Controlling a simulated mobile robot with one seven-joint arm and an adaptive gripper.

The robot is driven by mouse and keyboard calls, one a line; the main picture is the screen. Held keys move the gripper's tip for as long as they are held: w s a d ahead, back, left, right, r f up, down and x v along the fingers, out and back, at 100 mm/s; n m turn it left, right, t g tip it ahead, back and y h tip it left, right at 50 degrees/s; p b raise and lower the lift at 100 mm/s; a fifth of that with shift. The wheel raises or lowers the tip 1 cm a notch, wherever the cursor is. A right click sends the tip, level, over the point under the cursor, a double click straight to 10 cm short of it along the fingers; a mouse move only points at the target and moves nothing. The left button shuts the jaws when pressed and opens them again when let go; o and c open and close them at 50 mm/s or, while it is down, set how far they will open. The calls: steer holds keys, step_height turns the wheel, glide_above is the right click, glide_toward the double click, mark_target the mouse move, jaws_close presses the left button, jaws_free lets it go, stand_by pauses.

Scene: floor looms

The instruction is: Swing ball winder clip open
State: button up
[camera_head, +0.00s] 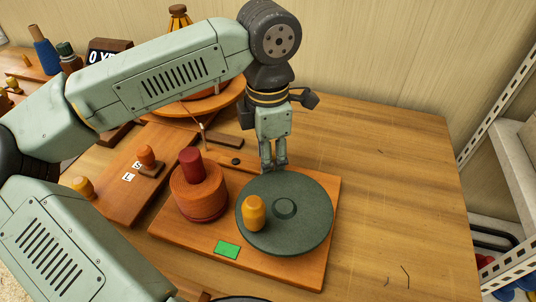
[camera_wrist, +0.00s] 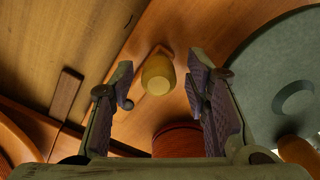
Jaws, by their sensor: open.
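The ball winder is a wooden base (camera_head: 177,237) with a dark green disc (camera_head: 305,232), which has an upright yellow knob (camera_head: 253,212), and a ribbed red-brown spool (camera_head: 200,197). In the wrist view a yellowish knob (camera_wrist: 158,77) stands at a small wooden bar, probably the clip (camera_wrist: 140,112). My gripper (camera_head: 273,167) points down at the back edge of the disc. In the wrist view its fingers are apart, with the yellowish knob seen between them, and no contact is visible. In the head view I cannot make out this knob near the fingers.
Left of the winder lies a board (camera_head: 125,200) with small knobs and letter tags. A round orange turntable (camera_head: 222,100) stands behind, partly hidden by my arm. The table (camera_head: 400,170) right of the winder is mostly clear. A metal shelf rack (camera_head: 510,90) stands at the far right.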

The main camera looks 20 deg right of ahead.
steer(key=shift+r, duration=0.15)
step_height(320, 180, up, 12)
stand_by(0.4)
